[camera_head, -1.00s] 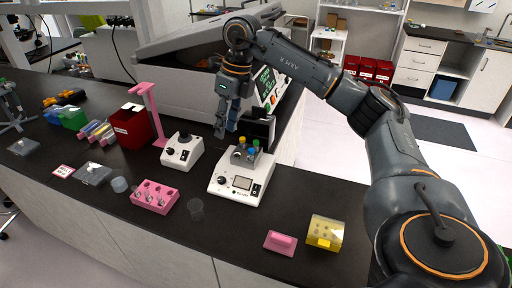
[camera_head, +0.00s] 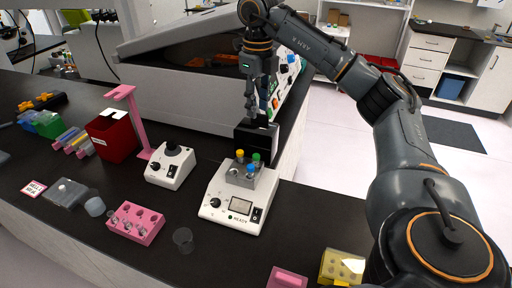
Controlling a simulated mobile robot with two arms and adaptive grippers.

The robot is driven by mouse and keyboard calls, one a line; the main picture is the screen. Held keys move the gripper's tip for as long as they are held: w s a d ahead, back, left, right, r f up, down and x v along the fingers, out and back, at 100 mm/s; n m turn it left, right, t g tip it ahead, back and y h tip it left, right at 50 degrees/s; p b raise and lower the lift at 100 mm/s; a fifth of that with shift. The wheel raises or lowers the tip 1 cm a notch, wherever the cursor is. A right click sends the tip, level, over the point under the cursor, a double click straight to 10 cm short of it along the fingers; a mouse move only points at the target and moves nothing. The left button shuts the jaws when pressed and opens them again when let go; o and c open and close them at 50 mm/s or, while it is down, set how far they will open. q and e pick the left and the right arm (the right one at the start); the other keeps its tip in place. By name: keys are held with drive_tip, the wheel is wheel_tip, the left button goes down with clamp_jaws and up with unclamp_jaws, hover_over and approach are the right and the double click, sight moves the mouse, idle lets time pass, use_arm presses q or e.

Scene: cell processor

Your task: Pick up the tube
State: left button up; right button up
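Small tubes with yellow (camera_head: 239,154), green (camera_head: 256,157) and blue (camera_head: 251,168) caps stand in the grey block (camera_head: 262,184) on top of a white heater device (camera_head: 233,206). Which one is the task's tube cannot be told. My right gripper (camera_head: 259,112) hangs fingers-down above and behind the capped tubes, in front of the large grey machine. Its two fingers look apart, with nothing visible between them, and it does not touch the tubes. My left gripper is not in view.
A black panel (camera_head: 257,138) stands just behind the block. A white vortex-type device (camera_head: 171,166), a pink rack (camera_head: 135,222), a red bin (camera_head: 112,137) and a pink stand (camera_head: 130,103) are to the left. A yellow box (camera_head: 341,267) lies front right. The counter right of the heater is clear.

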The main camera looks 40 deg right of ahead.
drive_tip(key=b, duration=0.4)
hover_over(256, 155)
wheel_tip(256, 155, down, 5)
drive_tip(key=f, duration=0.2)
drive_tip(key=f+b, duration=0.1)
drive_tip(key=f, duration=0.2)
drive_tip(key=f+b, duration=0.1)
drive_tip(key=f, duration=0.1)
drive_tip(key=shift+s+a+f, duration=0.1)
drive_tip(key=shift+s+f, duration=0.05)
drive_tip(key=shift+s, duration=0.15)
drive_tip(key=shift+f+b, duration=0.4)
drive_tip(key=shift+f, duration=0.3)
drive_tip(key=f+p, duration=0.1)
drive_tip(key=f, duration=0.4)
drive_tip(key=shift+w+p, duration=0.2)
drive_tip(key=shift+p, duration=0.15)
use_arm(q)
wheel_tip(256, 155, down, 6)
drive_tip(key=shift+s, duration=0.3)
use_arm(e)
drive_tip(key=shift+r, duration=0.1)
drive_tip(key=c, duration=0.6)
